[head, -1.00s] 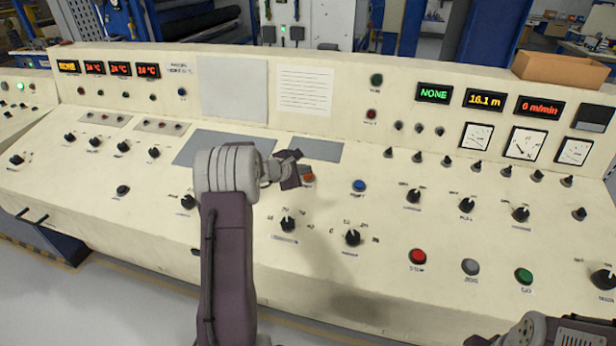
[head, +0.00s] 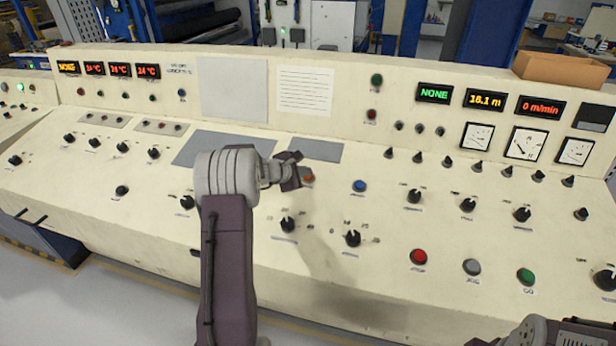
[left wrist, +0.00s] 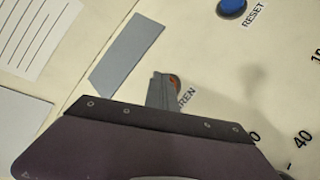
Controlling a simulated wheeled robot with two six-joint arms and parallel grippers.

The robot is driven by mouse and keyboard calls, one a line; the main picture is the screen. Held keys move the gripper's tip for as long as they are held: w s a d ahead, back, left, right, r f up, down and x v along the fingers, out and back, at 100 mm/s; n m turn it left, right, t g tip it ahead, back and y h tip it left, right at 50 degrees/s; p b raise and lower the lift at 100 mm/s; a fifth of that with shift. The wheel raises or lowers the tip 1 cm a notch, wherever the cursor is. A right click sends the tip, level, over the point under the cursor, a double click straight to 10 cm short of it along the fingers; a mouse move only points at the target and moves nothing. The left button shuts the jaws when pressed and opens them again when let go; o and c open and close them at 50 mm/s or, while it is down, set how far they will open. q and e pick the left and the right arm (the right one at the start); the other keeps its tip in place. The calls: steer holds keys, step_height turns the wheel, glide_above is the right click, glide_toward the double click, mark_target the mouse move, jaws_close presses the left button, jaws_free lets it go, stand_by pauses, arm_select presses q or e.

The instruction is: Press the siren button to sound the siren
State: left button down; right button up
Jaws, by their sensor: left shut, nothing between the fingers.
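The siren button (head: 308,178) is a small orange-red button on the sloping cream panel, left of the blue reset button (head: 359,186). My left gripper (head: 298,170) is shut and empty, with its fingertips right beside the siren button in the head view. In the left wrist view the shut fingers (left wrist: 161,90) cover much of the siren button (left wrist: 175,82), and only its orange edge shows, beside the partly hidden label ending in "REN". I cannot tell whether the fingertips touch it. In the head view part of my right arm shows at the bottom right corner; its fingers are not in view.
The cream control panel (head: 330,255) carries several knobs. Red (head: 419,257), grey (head: 471,267) and green (head: 526,276) buttons sit near its front edge. A cardboard box (head: 565,70) stands on top at the right. The blue reset button also shows in the left wrist view (left wrist: 232,6).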

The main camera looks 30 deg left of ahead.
stand_by(0.5)
arm_select(q)
steer(key=shift+s+r+p, duration=0.2)
steer(key=shift+r+p, duration=0.2)
steer(key=shift+r, duration=0.35)
steer(key=r+p, duration=0.1)
steer(key=r, duration=0.1)
steer(key=s+r+p, duration=0.1)
steer(key=r+p, duration=0.1)
steer(key=r, duration=0.1)
steer(key=shift+d, duration=0.15)
stand_by(0.5)
